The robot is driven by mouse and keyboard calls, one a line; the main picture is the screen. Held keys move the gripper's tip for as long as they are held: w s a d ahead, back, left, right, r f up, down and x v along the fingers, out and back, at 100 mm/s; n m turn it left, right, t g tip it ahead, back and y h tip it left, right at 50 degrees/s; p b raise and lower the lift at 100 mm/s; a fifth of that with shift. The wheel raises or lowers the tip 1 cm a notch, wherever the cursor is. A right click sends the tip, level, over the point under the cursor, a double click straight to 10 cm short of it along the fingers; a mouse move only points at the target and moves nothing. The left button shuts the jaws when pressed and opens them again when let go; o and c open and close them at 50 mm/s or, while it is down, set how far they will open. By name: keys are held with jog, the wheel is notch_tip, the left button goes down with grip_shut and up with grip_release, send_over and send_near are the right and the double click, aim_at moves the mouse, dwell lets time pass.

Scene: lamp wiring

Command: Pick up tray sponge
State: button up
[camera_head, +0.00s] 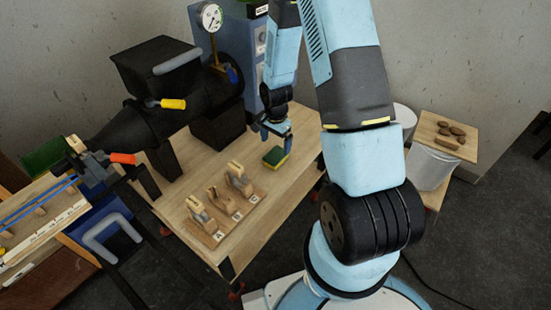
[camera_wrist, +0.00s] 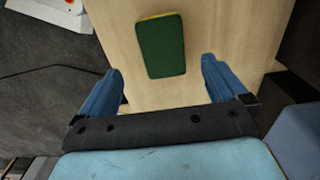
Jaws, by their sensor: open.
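The sponge (camera_head: 275,157) is a small block with a dark green top and a yellow layer. It lies flat on the wooden table, near its right edge in the head view. In the wrist view the sponge (camera_wrist: 161,46) shows its green face, with a yellow strip along one edge. My gripper (camera_head: 276,133) is just above and beside the sponge in the head view. In the wrist view my gripper (camera_wrist: 161,75) has its two blue fingers spread wide, with nothing between them. The sponge lies beyond the fingertips, roughly centred between them. No tray shows under the sponge.
A wooden rack (camera_head: 220,213) with several lettered clamp-like holders stands left of the sponge. A black machine (camera_head: 170,95) with a gauge and a blue cabinet (camera_head: 240,50) stand behind. Table wood around the sponge is bare. Brown lumps lie on a board (camera_head: 434,133) at the right.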

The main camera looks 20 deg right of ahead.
aim_at(275, 155)
jog(key=shift+w+f, duration=0.15)
jog(key=shift+f, duration=1.85)
jog(key=shift+w+f, duration=0.15)
jog(key=shift+f, duration=1.85)
